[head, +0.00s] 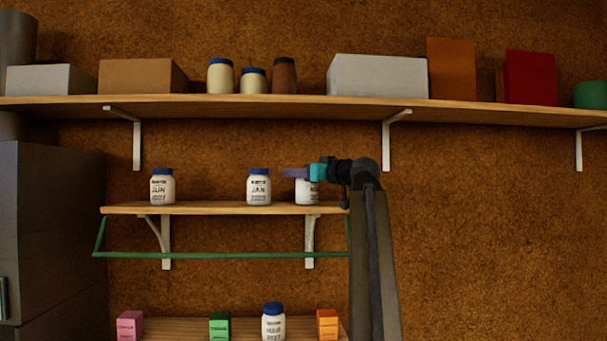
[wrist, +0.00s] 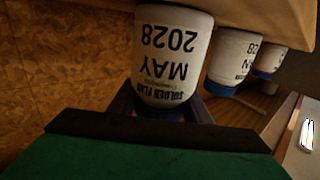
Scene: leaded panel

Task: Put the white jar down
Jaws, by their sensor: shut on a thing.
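The white jar (head: 307,193) is at the right end of the small wooden shelf (head: 210,209), upright, its base at the board; a tiny gap cannot be ruled out. My gripper (head: 297,173) is shut around its upper part and hides its lid in the head view. In the wrist view, which is upside down, the jar (wrist: 172,50) reads "MAY 2028", and my gripper's dark fingers (wrist: 160,108) are on both sides of its lid end. The shelf (wrist: 250,10) shows at the top edge there, beside the jar's base.
Two similar blue-lidded jars stand to the left on the same shelf, one near the middle (head: 259,187) and one at the left (head: 162,187). A green rail (head: 220,254) runs below. A long shelf (head: 250,106) with boxes is above. Another jar (head: 273,323) stands lower down among coloured blocks.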

